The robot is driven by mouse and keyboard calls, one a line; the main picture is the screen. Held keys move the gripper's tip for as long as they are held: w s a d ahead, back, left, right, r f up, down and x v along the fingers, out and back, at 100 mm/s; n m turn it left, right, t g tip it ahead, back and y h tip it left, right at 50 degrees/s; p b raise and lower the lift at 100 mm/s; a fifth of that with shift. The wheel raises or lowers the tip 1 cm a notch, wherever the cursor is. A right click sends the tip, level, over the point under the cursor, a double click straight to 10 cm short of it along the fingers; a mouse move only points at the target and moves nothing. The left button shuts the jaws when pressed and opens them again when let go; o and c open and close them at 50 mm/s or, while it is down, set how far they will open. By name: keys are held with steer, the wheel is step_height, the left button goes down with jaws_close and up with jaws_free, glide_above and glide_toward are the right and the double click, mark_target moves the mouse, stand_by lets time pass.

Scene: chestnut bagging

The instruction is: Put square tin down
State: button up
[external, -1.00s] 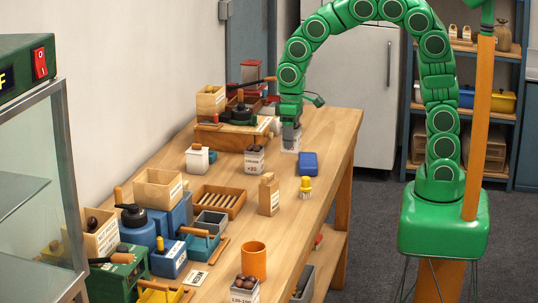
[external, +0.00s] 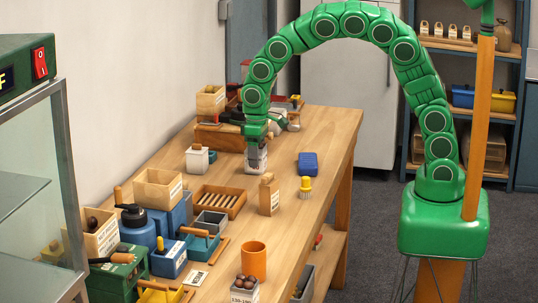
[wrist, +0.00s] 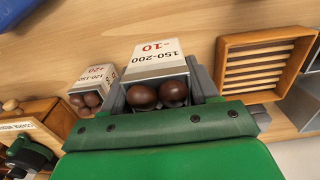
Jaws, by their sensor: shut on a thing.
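My gripper (external: 257,146) points down over the middle of the bench, shut on a pale square tin (external: 257,161). In the wrist view the tin (wrist: 155,62) sits between the grey fingers, marked 150-200 and -10, with brown chestnuts (wrist: 158,95) in its open end. The tin looks about upright in the external view. Whether its base touches the bench cannot be told. A similar tin (wrist: 95,79), marked +20, stands close on its left in the wrist view; I cannot pick it out in the external view.
The slatted wooden tray (external: 219,202) stands nearer the camera, also at right in the wrist view (wrist: 262,62). The bench's right side is mostly clear.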

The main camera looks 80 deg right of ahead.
mark_target(250, 171)
steer(key=shift+w+a+f, duration=0.15)
steer(key=shift+w+f, duration=0.9)
steer(key=shift+f, duration=1.75)
steer(key=shift+f, duration=0.15)
steer(key=o, duration=1.1)
step_height(250, 171, up, 12)
steer(key=shift+r, duration=0.15)
